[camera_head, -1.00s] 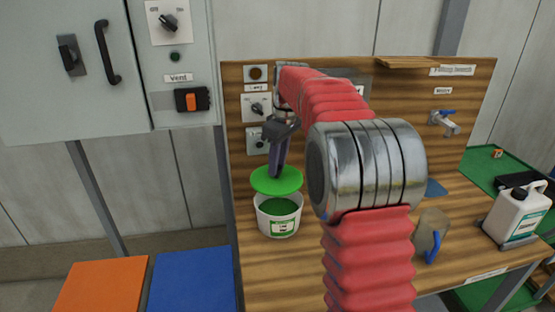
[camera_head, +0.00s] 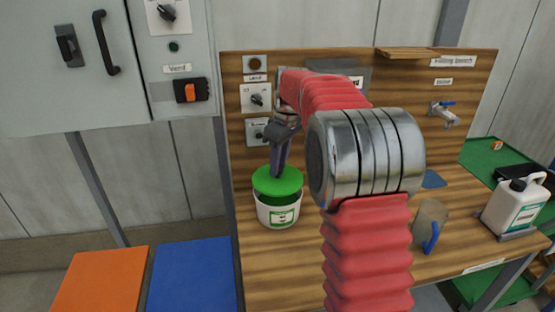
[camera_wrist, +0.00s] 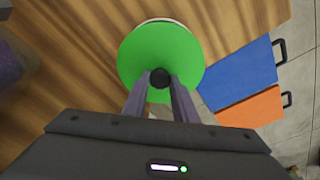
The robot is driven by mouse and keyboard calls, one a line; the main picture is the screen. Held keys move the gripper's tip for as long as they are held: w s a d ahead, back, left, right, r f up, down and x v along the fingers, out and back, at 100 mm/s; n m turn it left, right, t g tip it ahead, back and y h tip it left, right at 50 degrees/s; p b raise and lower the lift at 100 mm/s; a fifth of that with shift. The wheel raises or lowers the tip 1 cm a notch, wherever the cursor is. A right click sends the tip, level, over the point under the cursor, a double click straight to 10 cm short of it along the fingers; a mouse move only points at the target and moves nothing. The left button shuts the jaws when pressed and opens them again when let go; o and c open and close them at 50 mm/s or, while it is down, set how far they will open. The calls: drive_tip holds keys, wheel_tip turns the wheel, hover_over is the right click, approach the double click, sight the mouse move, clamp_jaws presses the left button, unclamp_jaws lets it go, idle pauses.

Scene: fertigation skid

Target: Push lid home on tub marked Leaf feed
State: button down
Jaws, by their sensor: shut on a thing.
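A white tub (camera_head: 278,214) with a green-and-white label stands upright on the wooden bench; the label's words are too small to read. A round green lid (camera_head: 276,181) is over the tub's mouth, with a dark gap showing under its front edge, so it is not flush. My gripper (camera_head: 276,172) points down from above and is shut on the lid's dark knob. In the wrist view the lid (camera_wrist: 160,50) hides nearly all of the tub, except a thin white rim at the far edge. The dark knob (camera_wrist: 160,77) sits between my fingertips (camera_wrist: 160,83).
A clear jug with a blue handle (camera_head: 430,226) and a white canister (camera_head: 515,207) stand to the right. A backboard with switches (camera_head: 257,98) and a tap (camera_head: 444,114) rises behind. Blue (camera_head: 192,275) and orange (camera_head: 102,279) panels lie left, below the bench.

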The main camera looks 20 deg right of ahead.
drive_tip(key=shift+f, duration=2.05)
idle(2.5)
drive_tip(key=c, duration=1.6)
unclamp_jaws()
drive_tip(key=shift+r, duration=0.15)
drive_tip(key=shift+r, duration=2.1)
drive_tip(key=o, duration=0.6)
drive_tip(key=shift+c, duration=0.2)
drive_tip(key=shift+r, duration=0.15)
